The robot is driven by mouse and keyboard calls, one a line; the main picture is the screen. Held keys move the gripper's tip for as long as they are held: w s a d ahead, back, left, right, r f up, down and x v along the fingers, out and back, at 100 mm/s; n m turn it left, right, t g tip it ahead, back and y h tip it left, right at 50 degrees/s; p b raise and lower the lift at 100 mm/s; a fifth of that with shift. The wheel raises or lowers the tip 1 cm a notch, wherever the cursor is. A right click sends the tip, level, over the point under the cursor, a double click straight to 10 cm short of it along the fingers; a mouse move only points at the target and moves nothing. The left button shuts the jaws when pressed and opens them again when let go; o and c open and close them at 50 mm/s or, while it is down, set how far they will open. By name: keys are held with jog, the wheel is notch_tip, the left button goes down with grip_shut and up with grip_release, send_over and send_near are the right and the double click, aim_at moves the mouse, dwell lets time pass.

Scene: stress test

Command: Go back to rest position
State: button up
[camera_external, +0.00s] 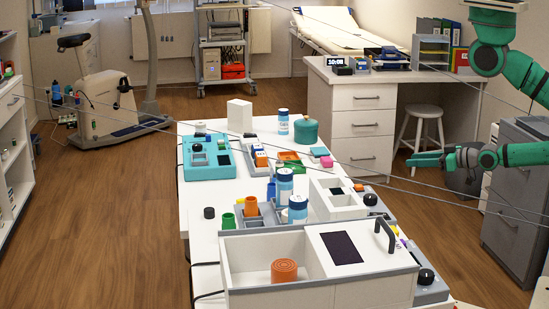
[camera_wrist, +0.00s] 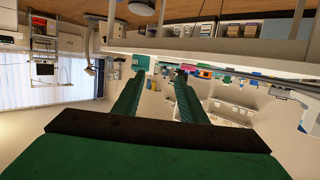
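My gripper (camera_external: 425,160) is green and hangs in the air at the right, to the right of the long white table (camera_external: 206,246) in the picture. It points left. My green arm (camera_external: 520,154) comes in from the right edge. In the wrist view my gripper (camera_wrist: 161,78) shows two long green fingers spread apart, with nothing held between them. The wrist picture looks upside down or strongly rolled. My base is not in view.
The table holds a white bin box (camera_external: 320,292) with a black handle, an orange cylinder (camera_external: 284,270), blue-capped bottles (camera_external: 284,188) and a teal device (camera_external: 208,160). A stool (camera_external: 421,115), desk (camera_external: 345,125) and grey cabinet (camera_external: 515,215) stand near the arm. Thin cables cross the view.

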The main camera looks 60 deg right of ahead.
jog(key=shift+s+d+r+h, duration=0.15)
jog(key=shift+s+r, duration=0.1)
jog(key=shift+s, duration=0.3)
jog(key=shift+s+d+r+h, duration=0.1)
jog(key=shift+s+d+r, duration=0.1)
jog(key=shift+s, duration=0.3)
jog(key=shift+s+d+r+h, duration=0.15)
jog(key=shift+s+r, duration=0.1)
jog(key=shift+s, duration=0.3)
